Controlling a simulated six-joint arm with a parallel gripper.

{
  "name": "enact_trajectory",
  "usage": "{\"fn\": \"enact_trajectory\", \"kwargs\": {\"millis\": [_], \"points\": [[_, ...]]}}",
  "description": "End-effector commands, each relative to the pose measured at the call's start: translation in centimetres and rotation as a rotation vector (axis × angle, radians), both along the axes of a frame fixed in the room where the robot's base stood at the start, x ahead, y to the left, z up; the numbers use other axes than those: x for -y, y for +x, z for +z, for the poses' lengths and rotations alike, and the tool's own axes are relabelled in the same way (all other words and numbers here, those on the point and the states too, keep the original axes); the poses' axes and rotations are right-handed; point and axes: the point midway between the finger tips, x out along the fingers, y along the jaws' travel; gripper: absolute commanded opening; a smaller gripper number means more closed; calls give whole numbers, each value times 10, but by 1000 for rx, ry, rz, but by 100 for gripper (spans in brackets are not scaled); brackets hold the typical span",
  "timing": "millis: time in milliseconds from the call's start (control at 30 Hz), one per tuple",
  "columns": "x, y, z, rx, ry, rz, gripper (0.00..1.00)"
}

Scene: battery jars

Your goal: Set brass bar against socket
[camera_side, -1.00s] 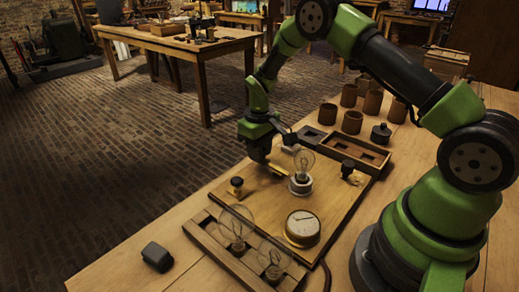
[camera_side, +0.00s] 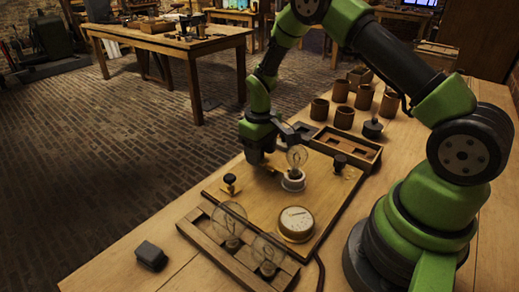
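The socket (camera_side: 293,184) is a pale round base on the wooden board (camera_side: 325,208), with a clear bulb (camera_side: 297,158) upright in it. My gripper (camera_side: 270,160) is low over the board, just left of and behind the bulb. A small yellowish piece, probably the brass bar (camera_side: 271,169), shows faintly beside the lower finger. The rest of it is hidden or too dark to make out. I cannot tell whether the fingers grip it or whether it touches the socket. Two dark-topped posts stand on the board, one at left (camera_side: 230,184) and one at right (camera_side: 339,162).
A round dial (camera_side: 296,223) sits on the board's near part. A wooden tray (camera_side: 205,238) with two large bulbs lies in front. A divided wooden box (camera_side: 372,153) and several brown jars stand behind. A dark block (camera_side: 151,255) lies at front left.

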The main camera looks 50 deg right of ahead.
Motion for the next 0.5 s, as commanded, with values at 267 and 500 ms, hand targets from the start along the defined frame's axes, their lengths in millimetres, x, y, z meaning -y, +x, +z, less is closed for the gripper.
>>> {"fn": "enact_trajectory", "kwargs": {"millis": [267, 500], "points": [[0, 2, 6, 6, -1, -1, 51], [0, 2, 50, 10, -1, -1, 51]]}}
